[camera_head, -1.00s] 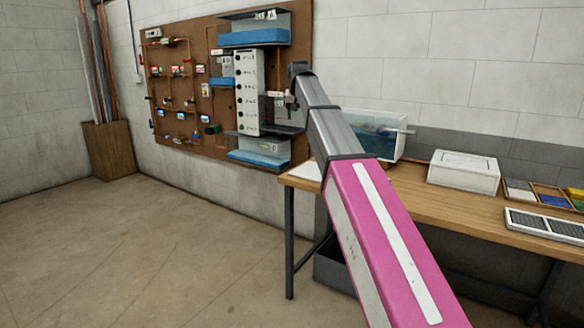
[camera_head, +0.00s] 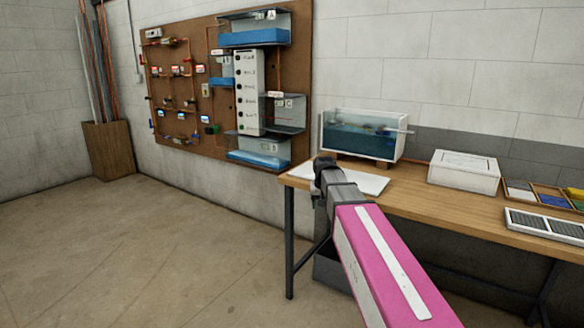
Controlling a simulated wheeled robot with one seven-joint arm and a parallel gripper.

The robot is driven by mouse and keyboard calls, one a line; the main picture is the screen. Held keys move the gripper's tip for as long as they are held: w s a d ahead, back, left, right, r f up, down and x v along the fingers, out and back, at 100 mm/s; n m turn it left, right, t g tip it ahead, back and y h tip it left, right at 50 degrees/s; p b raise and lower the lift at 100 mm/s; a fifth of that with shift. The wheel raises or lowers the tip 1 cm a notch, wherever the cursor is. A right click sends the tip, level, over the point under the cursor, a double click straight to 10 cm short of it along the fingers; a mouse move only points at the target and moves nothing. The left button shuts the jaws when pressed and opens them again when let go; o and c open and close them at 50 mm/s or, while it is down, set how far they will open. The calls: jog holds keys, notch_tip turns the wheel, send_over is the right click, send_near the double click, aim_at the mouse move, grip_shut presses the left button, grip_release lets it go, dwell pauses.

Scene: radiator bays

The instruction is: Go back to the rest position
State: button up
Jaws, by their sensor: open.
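My pink and grey arm reaches from the lower right toward the left end of the bench. Its dark wrist end is at the bench's left corner. My gripper (camera_head: 317,196) is small and dark, mostly hidden against the wrist and bench leg. It is open, and I see nothing held in it. It is well clear of the brown wall board (camera_head: 220,150).
The wooden bench (camera_head: 415,203) carries a white sheet (camera_head: 368,184), a water tank (camera_head: 360,135), a white box (camera_head: 463,173), a compartment tray (camera_head: 553,196) and a grilled panel (camera_head: 545,225). A grey bin (camera_head: 332,270) stands below.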

jog(key=s+d+f+g, duration=0.1)
jog(key=s+d+f, duration=0.2)
jog(key=s+f, duration=0.7)
jog(key=s+d+f+g, duration=0.1)
jog(key=s+d+f, duration=0.3)
jog(key=s+f, duration=0.7)
jog(key=shift+s, duration=0.7)
jog(key=shift+f, duration=0.1)
